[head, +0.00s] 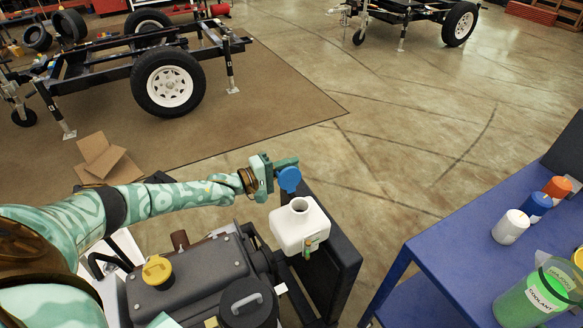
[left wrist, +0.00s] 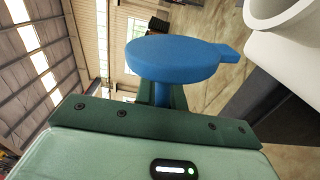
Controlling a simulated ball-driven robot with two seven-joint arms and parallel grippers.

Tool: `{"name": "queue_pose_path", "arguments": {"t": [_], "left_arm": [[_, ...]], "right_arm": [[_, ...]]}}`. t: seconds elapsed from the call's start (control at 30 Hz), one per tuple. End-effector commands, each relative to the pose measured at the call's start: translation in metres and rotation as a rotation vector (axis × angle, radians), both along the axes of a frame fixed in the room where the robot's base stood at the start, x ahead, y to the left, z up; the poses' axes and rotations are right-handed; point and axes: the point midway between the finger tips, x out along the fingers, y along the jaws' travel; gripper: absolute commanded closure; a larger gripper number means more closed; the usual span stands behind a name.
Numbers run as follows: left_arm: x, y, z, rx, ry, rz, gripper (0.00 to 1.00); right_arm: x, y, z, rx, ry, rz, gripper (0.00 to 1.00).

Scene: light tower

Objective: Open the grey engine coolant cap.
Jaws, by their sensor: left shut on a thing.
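My left gripper (head: 284,166) is shut on a blue cap (head: 289,180) and holds it just above the white tank (head: 301,228). The tank's round neck (head: 299,205) is uncovered. In the left wrist view the blue cap (left wrist: 178,58), a flat disc with a tab, sits between the green fingers (left wrist: 165,96); the pale tank neck (left wrist: 280,12) is at the upper right, apart from it. A dark round cap with a grey handle (head: 247,303) sits on the engine at the bottom, partly cut off by the frame. I do not see my right gripper.
A yellow cap (head: 157,270) is on the dark engine (head: 195,275). A blue table (head: 425,262) at the right carries a green coolant jug (head: 530,298) and white, blue and orange containers. Wheeled trailer frames stand at the back. Open floor lies beyond the tank.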

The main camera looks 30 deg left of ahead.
Motion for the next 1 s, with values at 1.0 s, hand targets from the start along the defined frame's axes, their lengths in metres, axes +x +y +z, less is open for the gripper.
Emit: {"name": "queue_pose_path", "arguments": {"t": [1.0], "left_arm": [[0.0005,0.0032,-0.0125,-0.119,0.08,-0.003,0.68]], "right_arm": [[-0.0034,-0.0021,-0.0087,-0.003,0.008,0.002,0.64]]}}
